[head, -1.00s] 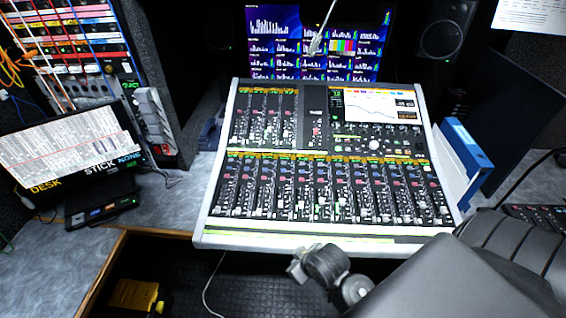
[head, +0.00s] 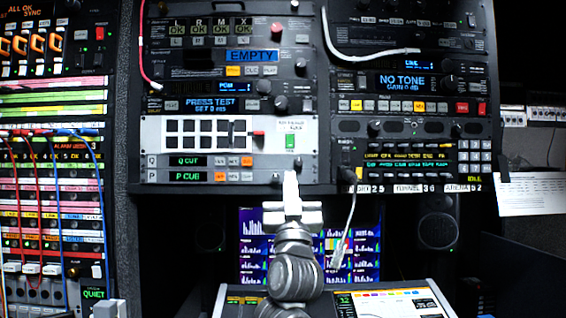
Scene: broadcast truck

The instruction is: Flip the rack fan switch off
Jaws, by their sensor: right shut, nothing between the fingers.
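A white rack panel (head: 222,147) in the middle rack holds a small green switch (head: 290,141) at its right end, under a small label too fine to read. I take this green-lit switch to be the rack fan switch. My right gripper (head: 291,178) points upward just below it. Its fingers are shut and empty, and the tips look a little short of the switch in the picture; whether they touch the panel I cannot tell.
A red button (head: 258,137) sits left of the green switch. The Q CUT and P CUB rows (head: 187,176) lie below. A white cable (head: 347,215) hangs right of my gripper. Monitors (head: 355,240) and the mixing console (head: 390,300) are underneath.

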